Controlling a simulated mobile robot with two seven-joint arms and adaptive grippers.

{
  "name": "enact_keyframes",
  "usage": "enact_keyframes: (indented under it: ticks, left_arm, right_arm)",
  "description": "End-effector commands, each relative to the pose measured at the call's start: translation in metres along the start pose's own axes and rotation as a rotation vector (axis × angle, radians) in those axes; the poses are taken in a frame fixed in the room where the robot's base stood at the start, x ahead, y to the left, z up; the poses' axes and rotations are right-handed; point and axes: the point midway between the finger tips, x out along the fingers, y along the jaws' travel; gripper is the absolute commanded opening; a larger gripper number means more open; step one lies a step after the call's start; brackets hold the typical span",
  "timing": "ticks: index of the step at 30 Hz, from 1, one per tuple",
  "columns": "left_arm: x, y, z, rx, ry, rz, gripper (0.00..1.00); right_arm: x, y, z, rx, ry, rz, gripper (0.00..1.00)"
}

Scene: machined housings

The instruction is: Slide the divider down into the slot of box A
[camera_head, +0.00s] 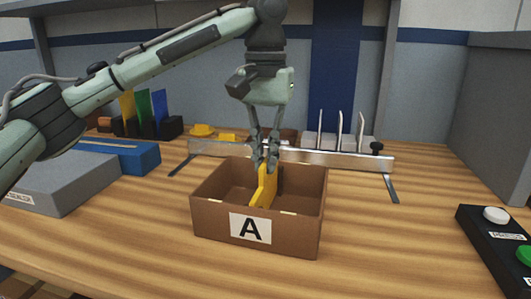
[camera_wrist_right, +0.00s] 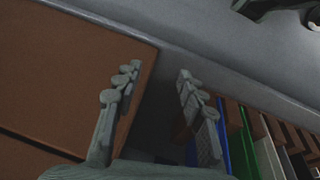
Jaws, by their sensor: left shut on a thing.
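Box A (camera_head: 307,238) is an open brown carton with a white "A" label on its front, standing on the wooden table in the head view. My left gripper (camera_head: 264,165) points down over the box and is shut on the yellow divider (camera_head: 265,187). The divider is upright, seen nearly edge-on, its lower part inside the box and its top near the rim. I cannot tell whether it sits in a slot, and its lower end is hidden by the front wall. My right gripper (camera_wrist_right: 158,72) shows only in the right wrist view, open, with nothing between its fingers.
A metal rail (camera_head: 340,158) runs behind the box. Upright coloured panels (camera_head: 143,112) stand at the back left, near a blue box (camera_head: 125,157) and a grey block (camera_head: 75,183). A black button panel (camera_head: 495,240) lies at right.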

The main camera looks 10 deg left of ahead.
Motion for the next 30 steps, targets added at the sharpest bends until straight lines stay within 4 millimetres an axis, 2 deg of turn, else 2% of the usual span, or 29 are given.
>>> enact_keyframes:
  ticks: [10,11,16,25,30]
  left_arm:
    - [0.009,0.0,0.0,0.0,-0.001,0.001,0.0]
    - [0.008,0.0,0.0,0.0,-0.001,0.001,0.11]
    - [0.008,0.0,0.0,0.0,-0.001,0.001,0.32]
    - [0.007,0.0,0.0,0.0,0.0,0.0,0.32]
    - [-0.011,0.0,-0.001,0.0,0.003,0.001,0.32]
  right_arm:
    - [0.001,0.0,0.0,0.0,0.0,0.0,0.4]
    - [0.001,0.0,0.0,0.0,0.0,0.0,0.4]
    - [0.001,0.0,0.0,0.0,0.0,0.0,0.4]
    - [0.001,0.0,0.0,0.0,0.0,0.0,0.4]
    - [0.001,0.0,0.0,0.0,0.0,0.0,0.4]
